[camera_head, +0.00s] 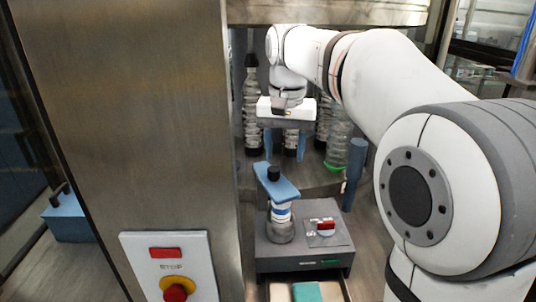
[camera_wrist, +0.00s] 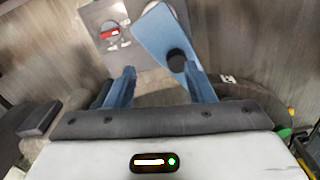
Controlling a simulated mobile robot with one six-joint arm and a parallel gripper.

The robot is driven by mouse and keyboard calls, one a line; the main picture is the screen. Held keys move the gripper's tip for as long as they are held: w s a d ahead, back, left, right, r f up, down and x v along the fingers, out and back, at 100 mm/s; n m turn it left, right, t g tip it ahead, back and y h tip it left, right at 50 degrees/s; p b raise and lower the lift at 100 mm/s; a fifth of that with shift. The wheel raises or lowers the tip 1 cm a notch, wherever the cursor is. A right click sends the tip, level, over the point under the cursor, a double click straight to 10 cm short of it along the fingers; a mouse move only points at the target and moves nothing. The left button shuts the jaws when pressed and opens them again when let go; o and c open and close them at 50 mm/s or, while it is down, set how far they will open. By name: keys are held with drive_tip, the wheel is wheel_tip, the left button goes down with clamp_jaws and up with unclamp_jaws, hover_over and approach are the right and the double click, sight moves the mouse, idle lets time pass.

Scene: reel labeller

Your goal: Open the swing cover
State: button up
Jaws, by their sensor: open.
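A grey labeller box (camera_head: 305,262) stands low in the middle. On its post sits a blue swing cover (camera_head: 283,188) with a black knob (camera_head: 273,173) on top. The wrist view also shows the blue cover (camera_wrist: 158,34) and the black knob (camera_wrist: 177,61). My gripper (camera_head: 285,156) points down above the cover, its two blue fingers spread and empty. In the wrist view my gripper (camera_wrist: 162,76) has the knob in line with the gap, nearer the right finger. The knob appears below the fingertips and apart from them.
A red switch (camera_head: 325,226) sits on the box top, right of the post. A drawer (camera_head: 310,291) with a green item is open below. Bottles (camera_head: 338,145) stand behind my gripper. A steel column (camera_head: 150,130) with a stop button (camera_head: 175,291) fills the left.

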sight(274, 168)
drive_tip(key=shift+w+a+r, duration=0.9)
drive_tip(key=shift+w+a, duration=0.1)
drive_tip(key=shift+w, duration=0.15)
wheel_tip(274, 168, down, 8)
drive_tip(key=shift+r+p, duration=0.25)
drive_tip(key=shift+p, duration=0.1)
drive_tip(key=shift+c, duration=0.3)
